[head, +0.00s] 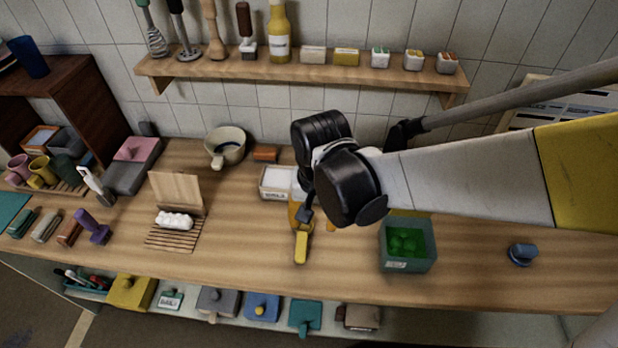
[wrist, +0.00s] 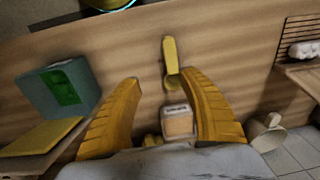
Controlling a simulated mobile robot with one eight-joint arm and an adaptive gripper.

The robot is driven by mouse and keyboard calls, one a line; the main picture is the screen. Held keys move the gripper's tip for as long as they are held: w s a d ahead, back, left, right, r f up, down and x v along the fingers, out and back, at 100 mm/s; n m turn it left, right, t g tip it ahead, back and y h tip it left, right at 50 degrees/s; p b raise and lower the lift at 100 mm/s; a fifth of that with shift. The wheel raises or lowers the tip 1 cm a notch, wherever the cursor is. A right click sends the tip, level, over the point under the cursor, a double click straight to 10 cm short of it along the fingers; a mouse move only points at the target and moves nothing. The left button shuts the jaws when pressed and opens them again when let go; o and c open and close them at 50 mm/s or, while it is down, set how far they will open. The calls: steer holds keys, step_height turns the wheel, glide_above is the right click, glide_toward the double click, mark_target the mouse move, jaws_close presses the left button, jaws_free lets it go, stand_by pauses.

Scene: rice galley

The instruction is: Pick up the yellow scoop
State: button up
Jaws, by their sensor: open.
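The yellow scoop (head: 301,248) lies on the wooden counter in front of a small white box (head: 275,182). In the head view my arm hides part of the area behind its handle. In the wrist view the scoop (wrist: 170,55) points away beyond my fingertips, and its near end is close to the right finger. My gripper (wrist: 161,79) is open, with its two yellow fingers spread wide and nothing held between them. In the head view my gripper (head: 302,208) is above the counter by the scoop, partly hidden by my black wrist. Whether a finger touches the scoop I cannot tell.
A green-grey bin (head: 408,262) with green contents stands to the right of the scoop. A slatted rack (head: 172,236) with white items is to the left. A beige pot (head: 226,147) stands behind. The counter's front strip is clear near the scoop.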

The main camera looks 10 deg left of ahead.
mark_target(301, 247)
steer(key=a+f, duration=0.1)
steer(key=s+a+f, duration=0.1)
steer(key=shift+a+f+g, duration=0.1)
steer(key=shift+a+g, duration=0.2)
step_height(301, 247, down, 5)
steer(key=shift+f+b, duration=0.15)
steer(key=shift+b, duration=0.8)
steer(key=f+b, duration=0.1)
steer(key=f, duration=0.3)
steer(key=f+b, duration=0.1)
steer(key=f, duration=0.1)
steer(key=shift+w+a+b, duration=0.15)
steer(key=shift+w+b, duration=0.2)
steer(key=shift+w, duration=0.05)
steer(key=shift+r, duration=0.15)
jaws_close()
